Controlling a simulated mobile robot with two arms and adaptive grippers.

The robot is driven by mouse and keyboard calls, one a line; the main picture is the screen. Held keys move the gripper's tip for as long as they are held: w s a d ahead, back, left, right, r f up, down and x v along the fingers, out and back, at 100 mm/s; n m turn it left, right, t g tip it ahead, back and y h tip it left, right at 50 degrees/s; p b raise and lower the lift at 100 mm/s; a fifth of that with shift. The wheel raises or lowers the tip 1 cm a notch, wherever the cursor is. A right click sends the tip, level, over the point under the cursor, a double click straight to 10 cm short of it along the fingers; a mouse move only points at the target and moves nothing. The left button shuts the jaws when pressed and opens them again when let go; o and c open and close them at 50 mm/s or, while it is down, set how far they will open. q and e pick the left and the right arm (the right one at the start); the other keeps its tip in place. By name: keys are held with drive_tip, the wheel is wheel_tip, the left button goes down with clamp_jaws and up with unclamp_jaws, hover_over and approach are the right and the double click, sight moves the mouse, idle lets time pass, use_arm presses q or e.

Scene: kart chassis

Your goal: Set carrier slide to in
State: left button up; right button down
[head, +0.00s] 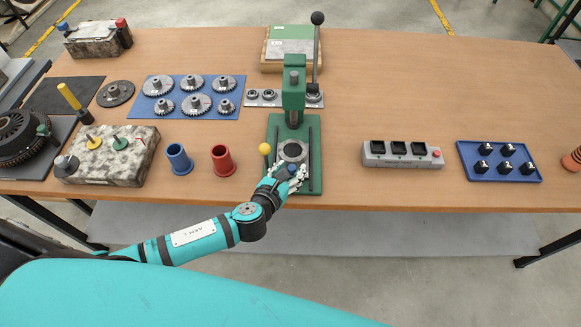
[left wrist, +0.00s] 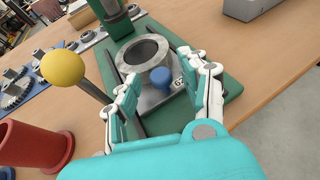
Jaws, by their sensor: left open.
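The green press (head: 294,95) stands at the middle of the table's front, on a green base. Its carrier slide (head: 293,152) is a grey plate with a round metal ring (left wrist: 144,52) on it, lying forward of the press column. A blue knob (left wrist: 161,77) sits at the slide's front end. My left gripper (head: 287,172) is open at the front of the slide. In the left wrist view its fingers stand either side of the blue knob, and I cannot tell whether they touch it. My right gripper is not in view.
A yellow ball on a rod (head: 265,149) stands just left of the slide, close to my gripper. A red cup (head: 221,160) and a blue cup (head: 179,159) are left. The press lever (head: 316,55) rises at the back. A grey switch box (head: 402,154) lies right.

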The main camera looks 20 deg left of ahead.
use_arm(q)
drive_tip(key=shift+w+f, duration=0.15)
drive_tip(key=shift+w, duration=0.3)
clamp_jaws()
